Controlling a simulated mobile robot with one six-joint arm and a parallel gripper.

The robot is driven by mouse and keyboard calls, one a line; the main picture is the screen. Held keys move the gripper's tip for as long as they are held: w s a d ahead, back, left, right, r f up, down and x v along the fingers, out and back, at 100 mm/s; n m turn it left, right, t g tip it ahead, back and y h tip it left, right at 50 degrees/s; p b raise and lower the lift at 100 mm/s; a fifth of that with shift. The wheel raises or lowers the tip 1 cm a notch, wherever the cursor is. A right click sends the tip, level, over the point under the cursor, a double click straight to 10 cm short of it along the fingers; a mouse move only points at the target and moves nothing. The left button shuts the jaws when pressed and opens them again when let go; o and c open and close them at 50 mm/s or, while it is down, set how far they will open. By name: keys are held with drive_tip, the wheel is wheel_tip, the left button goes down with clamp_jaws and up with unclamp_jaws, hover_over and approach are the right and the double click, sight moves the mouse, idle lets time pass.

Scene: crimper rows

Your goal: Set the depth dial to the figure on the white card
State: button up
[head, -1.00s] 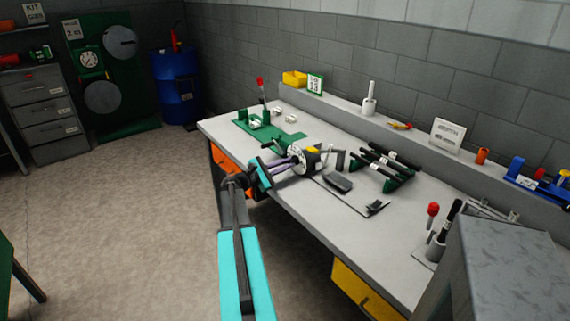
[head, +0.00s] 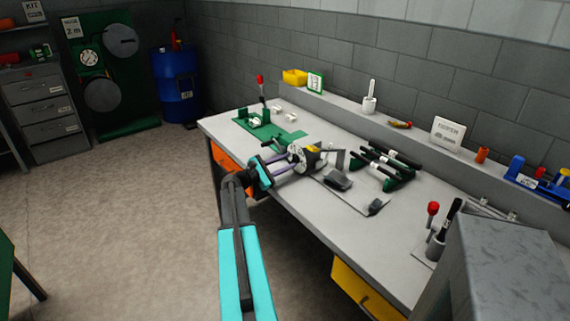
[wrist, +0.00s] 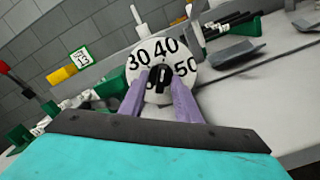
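The depth dial (head: 302,158) is a white disc with black figures on the bench. In the wrist view its face (wrist: 183,58) shows 30, 40 and 50 around a black centre knob (wrist: 160,80). My gripper (wrist: 161,84) has its purple fingers on both sides of this knob, and they appear closed on it. A white card in a green frame (head: 315,83) stands on the ledge and also shows tilted in the wrist view (wrist: 82,58); its figure looks like 15, but is small. A larger pale card (head: 447,133) stands further right, its print unreadable.
A yellow bin (head: 295,77) sits beside the framed card. A red-knobbed lever (head: 262,92) rises from a green plate behind the dial. Black-handled tools (head: 385,165) lie on a rack right of it. A grey box (head: 500,265) fills the near right.

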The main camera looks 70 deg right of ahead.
drive_tip(key=b+v, duration=0.2)
drive_tip(key=v, duration=1.1)
drive_tip(key=shift+w+a, duration=0.2)
drive_tip(key=shift+a, duration=0.15)
